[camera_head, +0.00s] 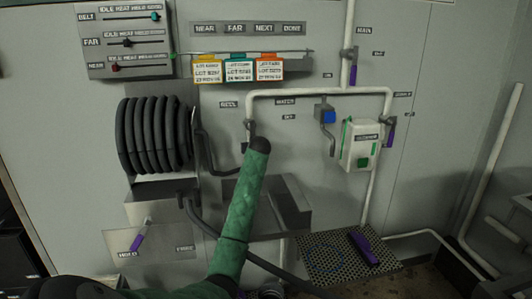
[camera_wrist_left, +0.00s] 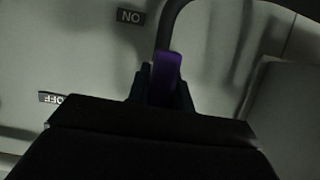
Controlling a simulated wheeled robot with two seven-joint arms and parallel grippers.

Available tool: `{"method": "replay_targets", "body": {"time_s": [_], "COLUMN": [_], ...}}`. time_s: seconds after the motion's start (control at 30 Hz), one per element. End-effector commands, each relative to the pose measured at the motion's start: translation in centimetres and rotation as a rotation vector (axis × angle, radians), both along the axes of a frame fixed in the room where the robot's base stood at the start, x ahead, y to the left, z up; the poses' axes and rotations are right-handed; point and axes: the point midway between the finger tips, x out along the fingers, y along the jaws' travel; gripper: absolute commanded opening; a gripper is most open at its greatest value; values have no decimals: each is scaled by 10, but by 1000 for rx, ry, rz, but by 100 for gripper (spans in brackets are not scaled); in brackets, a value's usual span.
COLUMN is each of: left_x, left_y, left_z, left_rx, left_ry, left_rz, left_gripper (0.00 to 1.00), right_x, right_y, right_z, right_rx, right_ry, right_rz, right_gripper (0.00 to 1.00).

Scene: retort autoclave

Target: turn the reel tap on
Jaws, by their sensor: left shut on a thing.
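The reel tap (camera_head: 250,127) sits at the lower end of the white pipe under the REEL label. My green-sleeved left arm reaches up to it in the head view, and its dark wrist end hides the tap's handle and the gripper there. In the left wrist view the purple tap handle (camera_wrist_left: 167,70) stands between the two dark fingers of my left gripper (camera_wrist_left: 163,85), which is shut on it. The ON label (camera_wrist_left: 131,16) and OFF label (camera_wrist_left: 52,98) appear upside down, left of the handle. My right gripper is not in view.
A grey basin (camera_head: 290,205) is behind my forearm.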

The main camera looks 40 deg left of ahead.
Motion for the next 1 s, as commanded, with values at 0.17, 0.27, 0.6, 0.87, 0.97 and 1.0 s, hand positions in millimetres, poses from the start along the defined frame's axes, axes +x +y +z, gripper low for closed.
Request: {"method": "replay_targets", "body": {"time_s": [0.17, 0.27, 0.6, 0.87, 0.97, 1.0], "left_x": [0, 0, -8, -34, -43, -47], "left_y": [0, 0, -12, -48, -62, -67], "left_z": [-1, 0, 6, 24, 31, 33], "left_rx": [0, -1, 1, 0, 0, -2], "left_ry": [2, 1, -1, -2, -2, 0], "left_rz": [1, 0, -1, -1, -1, -1], "left_gripper": [44, 44, 44, 44, 44, 44], "right_x": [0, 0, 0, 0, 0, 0], "right_y": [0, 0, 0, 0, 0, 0], "right_z": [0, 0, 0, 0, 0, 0], "right_rx": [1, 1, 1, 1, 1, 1], "right_ry": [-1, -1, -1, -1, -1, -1], "right_rz": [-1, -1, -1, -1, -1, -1], "right_gripper": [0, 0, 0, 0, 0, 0]}}
